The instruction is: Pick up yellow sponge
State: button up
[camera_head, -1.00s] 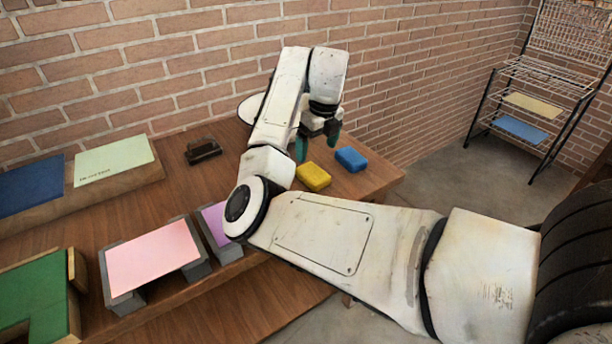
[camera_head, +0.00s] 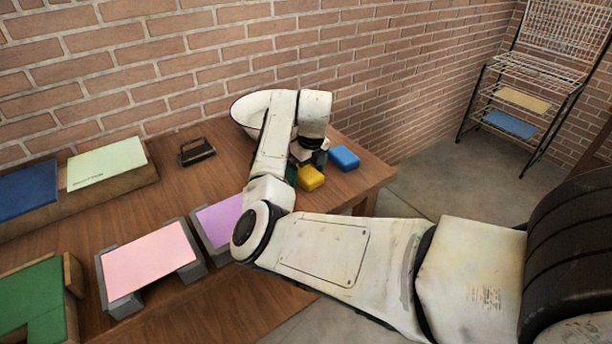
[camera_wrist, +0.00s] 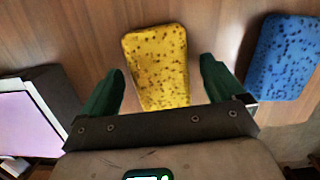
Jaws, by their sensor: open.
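The yellow sponge (camera_head: 310,178) lies on the wooden table near its right end, and it also shows in the wrist view (camera_wrist: 158,62). My gripper (camera_wrist: 160,88) is open, with one green finger on each side of the sponge's near end in the wrist view. The fingers look apart from the sponge. In the head view my gripper (camera_head: 306,165) is low over the table beside the sponge, and my arm partly hides it. I cannot tell the exact height of the fingertips above the table.
A blue sponge (camera_head: 344,158) lies right of the yellow one, close to my right finger in the wrist view. A press with a purple plate (camera_head: 218,220) and one with a pink plate (camera_head: 148,259) stand to the left. A black object (camera_head: 196,151) lies farther back.

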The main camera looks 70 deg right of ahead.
aim_at(305, 171)
jog(key=shift+c, duration=0.4)
jog(key=c, duration=1)
jog(key=shift+c, duration=0.2)
jog(key=shift+r, duration=0.1)
jog(key=shift+r, duration=0.4)
notch_tip(305, 171, up, 2)
jog(key=shift+r+b, duration=0.15)
jog(key=shift+b, duration=0.4)
jog(key=s+a+r, duration=0.2)
jog(key=r, duration=0.1)
jog(key=s+a+r, duration=0.1)
jog(key=r, duration=0.1)
jog(key=shift+s+r, duration=0.15)
jog(key=shift+s, duration=0.1)
jog(key=s+a+r, duration=0.4)
jog(key=s+a, duration=0.2)
jog(key=s, duration=0.1)
jog(key=shift+s+r, duration=0.2)
jog(key=shift+r, duration=0.05)
